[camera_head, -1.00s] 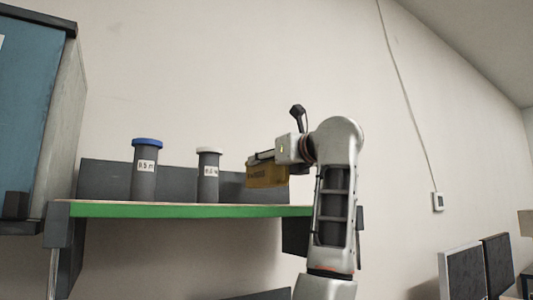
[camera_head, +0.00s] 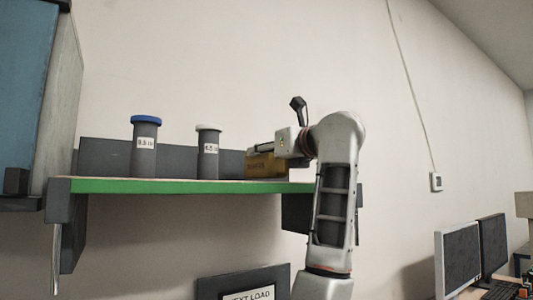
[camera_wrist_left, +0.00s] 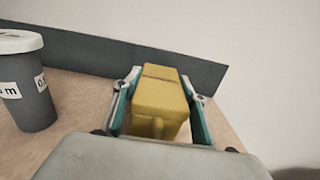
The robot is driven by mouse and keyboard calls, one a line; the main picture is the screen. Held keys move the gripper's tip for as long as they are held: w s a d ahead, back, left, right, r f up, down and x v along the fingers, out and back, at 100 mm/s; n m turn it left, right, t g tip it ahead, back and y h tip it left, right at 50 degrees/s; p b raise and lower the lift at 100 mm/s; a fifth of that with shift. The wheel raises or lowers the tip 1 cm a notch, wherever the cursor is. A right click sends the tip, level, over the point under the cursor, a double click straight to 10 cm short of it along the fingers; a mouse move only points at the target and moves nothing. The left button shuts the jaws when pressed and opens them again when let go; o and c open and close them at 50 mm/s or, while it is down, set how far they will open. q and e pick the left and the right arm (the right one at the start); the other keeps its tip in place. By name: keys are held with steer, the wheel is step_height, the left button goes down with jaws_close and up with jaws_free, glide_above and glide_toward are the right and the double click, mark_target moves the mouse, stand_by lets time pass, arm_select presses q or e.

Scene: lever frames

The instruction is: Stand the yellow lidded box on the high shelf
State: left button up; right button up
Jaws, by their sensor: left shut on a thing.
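The yellow lidded box (camera_head: 266,166) is upright at the right end of the high shelf (camera_head: 180,186), which has a green front edge. My left gripper (camera_head: 264,150) is shut on the box. In the left wrist view the box (camera_wrist_left: 160,97) sits between the two fingers (camera_wrist_left: 158,108), over the wooden shelf top (camera_wrist_left: 75,125). The box's base is at about shelf level; I cannot tell whether it touches. The gripper and wrist cover part of the box's top and right side. My right gripper is in neither view.
A blue-lidded grey canister (camera_head: 145,146) and a white-lidded one (camera_head: 208,153) stand on the shelf left of the box. A dark back rail (camera_head: 105,152) runs behind them. A blue cabinet (camera_head: 25,90) is at far left; monitors (camera_head: 457,258) are at lower right.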

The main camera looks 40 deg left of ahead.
arm_select(q)
steer(key=shift+f+b, duration=0.35)
steer(key=shift+f, duration=0.2)
steer(key=o, duration=1.4)
steer(key=shift+c, duration=0.2)
steer(key=v, duration=1.2)
steer(key=shift+r, duration=0.15)
